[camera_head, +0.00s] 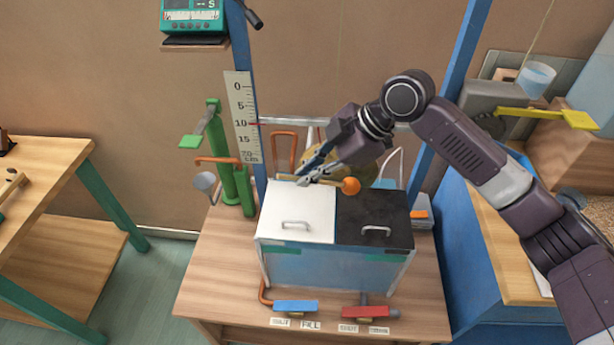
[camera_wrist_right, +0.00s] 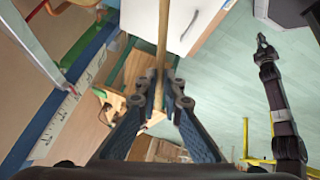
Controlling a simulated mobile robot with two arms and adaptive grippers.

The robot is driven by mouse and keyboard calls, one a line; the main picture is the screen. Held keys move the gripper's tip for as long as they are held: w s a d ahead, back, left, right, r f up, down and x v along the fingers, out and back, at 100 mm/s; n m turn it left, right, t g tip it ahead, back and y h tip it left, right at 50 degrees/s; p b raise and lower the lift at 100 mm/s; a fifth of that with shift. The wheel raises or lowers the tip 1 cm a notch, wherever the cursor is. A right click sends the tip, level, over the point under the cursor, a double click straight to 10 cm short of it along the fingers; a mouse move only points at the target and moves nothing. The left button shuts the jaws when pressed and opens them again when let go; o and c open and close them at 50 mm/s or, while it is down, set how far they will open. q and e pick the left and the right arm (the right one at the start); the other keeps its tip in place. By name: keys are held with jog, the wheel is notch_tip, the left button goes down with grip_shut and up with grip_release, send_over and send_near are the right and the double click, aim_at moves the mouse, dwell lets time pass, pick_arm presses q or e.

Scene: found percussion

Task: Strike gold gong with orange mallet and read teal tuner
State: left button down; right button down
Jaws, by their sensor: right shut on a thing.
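The orange mallet (camera_head: 351,186) has a round orange head and a thin wooden handle. My right gripper (camera_head: 308,178) is shut on the handle, above the white lid, with the head to its right. The handle (camera_wrist_right: 163,38) also runs between the fingers in the right wrist view. The gold gong (camera_head: 367,173) hangs behind my right gripper, which hides part of it; I cannot tell whether the mallet touches it. The teal tuner (camera_head: 192,18) is at the top left, cut by the frame edge; its reading is not legible. My left gripper (camera_wrist_right: 263,45) appears small in the wrist view.
A tank with a white lid (camera_head: 297,212) and a black lid (camera_head: 373,218) stands on the wooden table (camera_head: 215,275). Blue posts flank it. A scale (camera_head: 242,115), green stand (camera_head: 226,165) and orange pipe (camera_head: 284,145) are near. Blue (camera_head: 296,306) and red (camera_head: 365,312) handles sit in front.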

dwell(0.3)
jog(key=w+f+n+b, duration=0.1)
jog(key=w+n+b, duration=0.1)
jog(key=w, duration=0.4)
jog(key=s+p, duration=0.1)
jog(key=s, duration=0.2)
jog(key=s+d+p, duration=0.1)
jog(key=s, duration=0.1)
jog(key=shift+s, duration=0.4)
jog(key=shift+r, duration=0.1)
dwell(1.5)
